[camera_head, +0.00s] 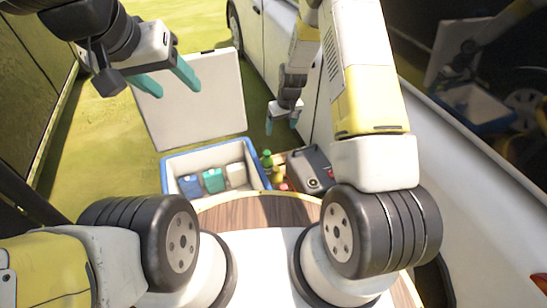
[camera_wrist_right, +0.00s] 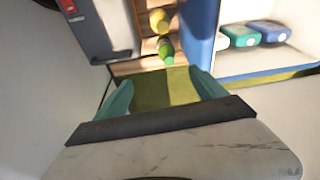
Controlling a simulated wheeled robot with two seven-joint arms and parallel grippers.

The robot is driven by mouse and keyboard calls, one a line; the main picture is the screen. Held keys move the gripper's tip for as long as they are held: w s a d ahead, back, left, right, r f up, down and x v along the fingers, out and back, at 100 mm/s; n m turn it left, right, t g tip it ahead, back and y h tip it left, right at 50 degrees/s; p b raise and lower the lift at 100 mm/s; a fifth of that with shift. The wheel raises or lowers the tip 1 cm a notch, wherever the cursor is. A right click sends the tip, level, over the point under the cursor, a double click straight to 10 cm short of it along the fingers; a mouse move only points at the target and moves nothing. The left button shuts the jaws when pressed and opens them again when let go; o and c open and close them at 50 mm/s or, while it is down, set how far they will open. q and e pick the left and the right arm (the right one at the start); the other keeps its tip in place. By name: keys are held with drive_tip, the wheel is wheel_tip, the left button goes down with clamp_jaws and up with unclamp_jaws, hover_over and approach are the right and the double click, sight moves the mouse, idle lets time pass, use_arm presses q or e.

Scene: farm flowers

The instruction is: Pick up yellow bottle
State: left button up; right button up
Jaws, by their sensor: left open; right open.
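The yellow bottle (camera_wrist_right: 158,20) shows in the right wrist view near the top middle, in a wooden crate (camera_wrist_right: 130,67). In the head view the yellow bottle (camera_head: 278,174) is small and partly hidden in the crate beside the cooler. A green bottle (camera_wrist_right: 166,50) stands close to it, nearer my right gripper (camera_wrist_right: 161,84). The right gripper is open and empty, apart from both bottles. In the head view the right gripper (camera_head: 281,126) hangs beyond the crate. My left gripper (camera_head: 173,84) is open and empty at the upper left, in front of the cooler's raised lid.
A blue and white cooler (camera_head: 166,168) stands open left of the crate, holding blue, teal and white items. Its lid (camera_head: 195,110) is raised. A dark grey toolbox (camera_head: 311,165) is right of the bottles. A white vehicle (camera_head: 264,45) stands close on the right.

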sight(278, 170)
drive_tip(key=shift+n+g+h, duration=0.3)
drive_tip(key=shift+n+g, duration=0.3)
drive_tip(key=shift+n, duration=0.1)
drive_tip(key=s+f, duration=0.1)
drive_tip(key=f, duration=0.5)
drive_tip(key=s+f, duration=0.1)
drive_tip(key=f, duration=0.6)
drive_tip(key=s+a+f, duration=0.1)
drive_tip(key=s+f, duration=0.1)
drive_tip(key=f, duration=0.5)
drive_tip(key=shift+a+f, duration=0.1)
drive_tip(key=shift+f, duration=0.15)
drive_tip(key=f, duration=0.5)
drive_tip(key=w+f, duration=0.1)
drive_tip(key=f, duration=0.1)
drive_tip(key=shift+w+a+f, duration=0.1)
drive_tip(key=shift+a+f, duration=0.2)
drive_tip(key=shift+a, duration=0.05)
drive_tip(key=shift+c, duration=0.4)
clamp_jaws()
